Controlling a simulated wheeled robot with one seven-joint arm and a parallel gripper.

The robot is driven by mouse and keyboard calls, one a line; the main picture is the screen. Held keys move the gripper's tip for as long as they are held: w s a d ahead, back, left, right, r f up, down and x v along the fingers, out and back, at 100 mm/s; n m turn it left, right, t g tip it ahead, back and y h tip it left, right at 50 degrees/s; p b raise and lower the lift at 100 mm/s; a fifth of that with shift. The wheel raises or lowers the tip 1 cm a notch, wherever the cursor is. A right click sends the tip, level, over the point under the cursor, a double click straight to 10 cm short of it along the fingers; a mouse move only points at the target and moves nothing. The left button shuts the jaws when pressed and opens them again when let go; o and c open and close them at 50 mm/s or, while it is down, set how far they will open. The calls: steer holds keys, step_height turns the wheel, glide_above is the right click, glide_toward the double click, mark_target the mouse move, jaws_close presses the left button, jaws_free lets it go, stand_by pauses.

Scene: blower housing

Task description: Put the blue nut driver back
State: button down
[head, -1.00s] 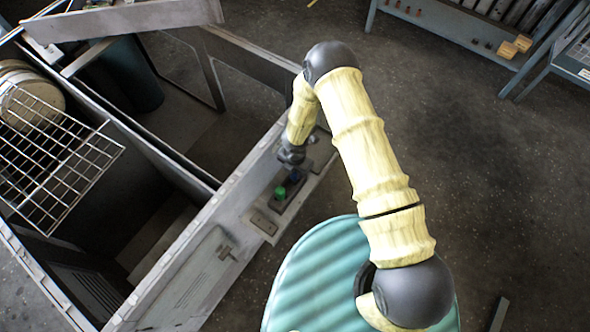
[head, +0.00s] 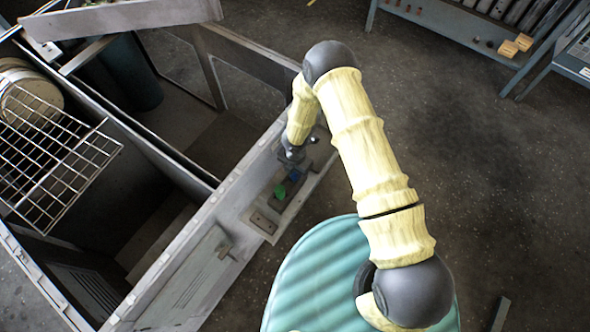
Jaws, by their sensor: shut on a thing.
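A small blue piece (head: 293,175), which looks like the blue nut driver, shows just below my gripper (head: 293,168). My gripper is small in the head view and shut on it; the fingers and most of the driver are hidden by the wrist. A green handle (head: 280,191) stands beside it, at its lower left. Both are over a dark holder (head: 270,204) on a ledge along the side of the grey housing. I cannot tell whether the blue driver is seated in the holder or above it.
The open grey housing (head: 205,222) fills the left, with a wire rack (head: 55,160) and a round canister (head: 30,98) in it. A beam (head: 120,20) crosses its top. A workbench (head: 470,30) stands at the upper right.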

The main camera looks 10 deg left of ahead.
steer(key=c, duration=0.6)
jaws_free()
steer(key=shift+r+p, duration=2.95)
steer(key=shift+r, duration=1.1)
